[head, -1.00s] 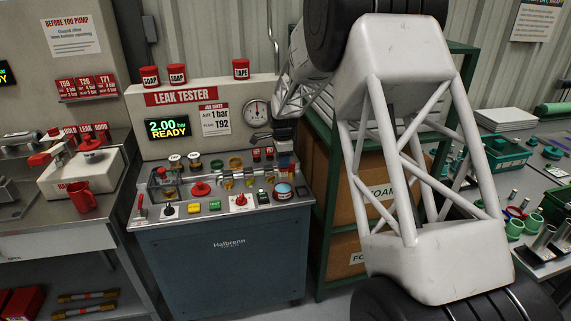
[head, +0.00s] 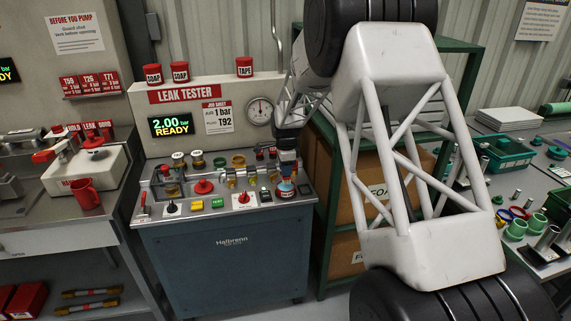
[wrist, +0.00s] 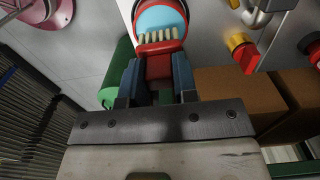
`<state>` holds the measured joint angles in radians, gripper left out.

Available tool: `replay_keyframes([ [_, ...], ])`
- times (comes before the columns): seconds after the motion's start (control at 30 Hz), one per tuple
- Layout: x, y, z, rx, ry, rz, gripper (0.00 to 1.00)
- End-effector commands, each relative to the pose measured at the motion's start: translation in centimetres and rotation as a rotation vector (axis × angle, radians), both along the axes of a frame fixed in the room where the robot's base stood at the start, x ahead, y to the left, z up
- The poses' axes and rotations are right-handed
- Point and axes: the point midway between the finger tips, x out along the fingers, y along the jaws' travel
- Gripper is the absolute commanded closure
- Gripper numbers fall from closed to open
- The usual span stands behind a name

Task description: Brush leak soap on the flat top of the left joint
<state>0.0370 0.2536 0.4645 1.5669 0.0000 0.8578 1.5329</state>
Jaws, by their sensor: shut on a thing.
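My gripper (head: 286,163) is shut on a red brush with pale bristles, which shows clearly in the wrist view (wrist: 160,50). The bristles are over a red-rimmed pot of light blue liquid (wrist: 160,16); I cannot tell if they touch the liquid. In the head view the pot (head: 285,191) stands at the right front of the leak tester's top, right under my gripper. Brass-coloured joints (head: 231,179) sit in a row on the tester, left of my gripper. Their flat tops are too small to judge.
The leak tester bench (head: 225,246) also carries a red knob (head: 203,187), a green button (head: 217,203) and a red switch (head: 243,197). A green rack with cardboard boxes (head: 345,188) stands close on the right. A red mug (head: 86,193) is on the left bench.

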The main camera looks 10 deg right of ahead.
Motion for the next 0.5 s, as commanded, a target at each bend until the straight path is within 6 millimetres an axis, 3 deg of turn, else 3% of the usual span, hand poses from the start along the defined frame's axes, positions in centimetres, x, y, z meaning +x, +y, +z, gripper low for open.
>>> replay_keyframes([
  [0.5, 0.0, 0.0, -1.6, 0.000, -0.001, 0.000, 0.92],
])
